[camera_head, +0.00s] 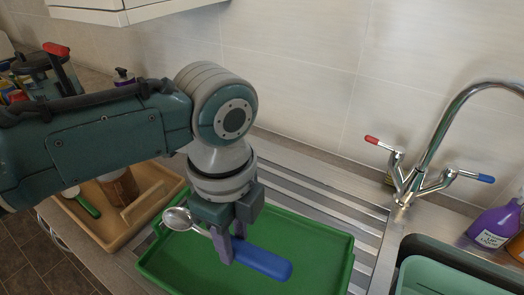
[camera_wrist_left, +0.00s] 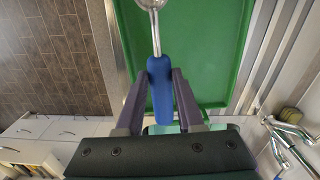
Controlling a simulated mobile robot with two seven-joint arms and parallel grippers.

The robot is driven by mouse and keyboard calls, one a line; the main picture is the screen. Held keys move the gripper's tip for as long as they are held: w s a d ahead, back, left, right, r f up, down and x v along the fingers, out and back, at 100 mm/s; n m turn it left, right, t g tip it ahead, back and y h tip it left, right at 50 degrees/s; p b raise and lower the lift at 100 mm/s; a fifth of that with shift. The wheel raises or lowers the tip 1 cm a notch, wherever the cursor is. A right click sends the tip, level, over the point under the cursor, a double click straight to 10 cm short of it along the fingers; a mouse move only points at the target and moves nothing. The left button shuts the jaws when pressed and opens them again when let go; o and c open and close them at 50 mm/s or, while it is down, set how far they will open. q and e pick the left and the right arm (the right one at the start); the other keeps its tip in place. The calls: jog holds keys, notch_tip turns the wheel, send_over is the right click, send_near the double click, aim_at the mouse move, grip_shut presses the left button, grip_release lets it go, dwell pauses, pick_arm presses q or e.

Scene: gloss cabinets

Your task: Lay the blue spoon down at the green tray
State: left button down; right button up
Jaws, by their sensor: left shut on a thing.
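The blue spoon has a blue handle (camera_head: 262,262) and a metal bowl (camera_head: 178,219). My left gripper (camera_head: 232,254) is shut on the blue spoon, over the green tray (camera_head: 338,247). In the left wrist view the spoon's blue handle (camera_wrist_left: 160,88) lies between the two fingers of the left gripper (camera_wrist_left: 160,84), with the metal bowl (camera_wrist_left: 152,3) pointing away. The green tray (camera_wrist_left: 222,45) fills the area behind it there. I cannot tell whether the spoon touches the tray. My right gripper is not in view.
A tan wooden tray (camera_head: 152,187) holding a green-handled utensil (camera_head: 85,203) and a brown item stands left of the green tray. A tap (camera_head: 412,185) rises at the right beside the sink. A purple bottle (camera_head: 492,226) stands at the far right.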

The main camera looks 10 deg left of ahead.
pick_arm(q)
notch_tip(320, 180, down, 11)
jog(key=b, duration=0.8)
jog(key=shift+f+b, duration=0.2)
jog(key=shift+b, duration=0.15)
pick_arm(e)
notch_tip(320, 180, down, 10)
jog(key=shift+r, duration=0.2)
pick_arm(q)
grip_release()
jog(key=shift+r, duration=0.2)
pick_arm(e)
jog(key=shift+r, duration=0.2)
pick_arm(q)
notch_tip(320, 180, up, 7)
jog(key=p, duration=0.7)
jog(key=shift+f, duration=0.1)
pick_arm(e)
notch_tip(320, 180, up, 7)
pick_arm(q)
jog(key=shift+f, duration=0.1)
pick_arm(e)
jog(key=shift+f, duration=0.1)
